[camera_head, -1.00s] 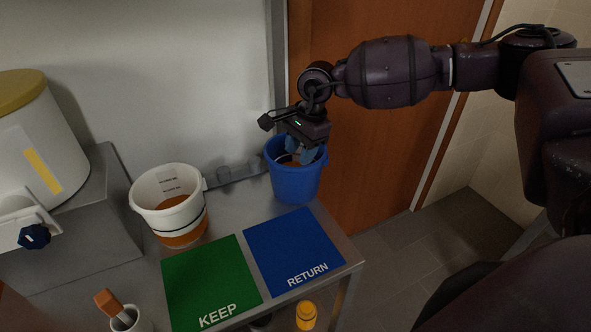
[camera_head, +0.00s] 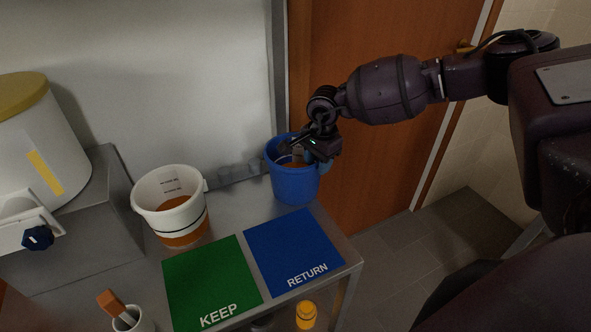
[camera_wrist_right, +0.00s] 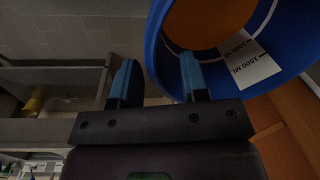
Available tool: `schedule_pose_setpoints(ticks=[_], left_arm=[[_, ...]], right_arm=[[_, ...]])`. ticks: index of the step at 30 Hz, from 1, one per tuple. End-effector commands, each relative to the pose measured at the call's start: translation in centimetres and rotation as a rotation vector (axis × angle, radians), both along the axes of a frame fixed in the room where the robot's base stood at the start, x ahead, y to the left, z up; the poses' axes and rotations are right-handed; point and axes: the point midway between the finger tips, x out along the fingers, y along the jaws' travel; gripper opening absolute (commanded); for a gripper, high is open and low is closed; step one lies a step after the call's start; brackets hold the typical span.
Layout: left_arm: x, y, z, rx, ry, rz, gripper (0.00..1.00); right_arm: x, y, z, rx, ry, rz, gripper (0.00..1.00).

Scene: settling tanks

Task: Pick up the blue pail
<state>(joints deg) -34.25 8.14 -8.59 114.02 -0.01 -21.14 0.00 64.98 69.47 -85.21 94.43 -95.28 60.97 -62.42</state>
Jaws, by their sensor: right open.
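The blue pail (camera_head: 294,187) stands upright at the back right of the steel table, behind the blue RETURN mat. It holds something orange-brown, and a white volume label shows on its inner wall in the right wrist view (camera_wrist_right: 222,76). My right gripper (camera_head: 312,160) is at the pail's right rim, pointing down, and hides part of it. Its blue fingers (camera_wrist_right: 158,80) are apart: one overlaps the pail's rim and inside, the other is outside the wall. Whether they touch the wall cannot be told. My left gripper is not in view.
A white pail (camera_head: 174,222) with orange-brown contents stands left of the blue one. The green KEEP mat (camera_head: 210,280) and blue RETURN mat (camera_head: 292,245) lie in front. A large white tank (camera_head: 40,140) is at left. A wall and door stand behind.

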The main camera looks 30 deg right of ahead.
Motion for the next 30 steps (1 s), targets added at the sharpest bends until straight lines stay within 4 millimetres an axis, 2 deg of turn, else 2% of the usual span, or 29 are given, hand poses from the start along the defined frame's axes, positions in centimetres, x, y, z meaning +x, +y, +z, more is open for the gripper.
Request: schedule_pose_setpoints(ticks=[6,14,22,30], left_arm=[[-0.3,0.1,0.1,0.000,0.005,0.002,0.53],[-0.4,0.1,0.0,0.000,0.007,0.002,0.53],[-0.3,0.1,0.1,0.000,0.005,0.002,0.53],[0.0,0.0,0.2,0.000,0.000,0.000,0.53]], right_arm=[[0.1,0.0,-2.2,0.001,0.001,-0.001,0.41],[0.1,0.0,-2.4,0.001,0.001,-0.001,0.41],[0.1,0.0,-2.4,0.001,0.001,-0.001,0.01],[0.1,0.0,-2.4,0.001,0.001,-0.001,0.00]])
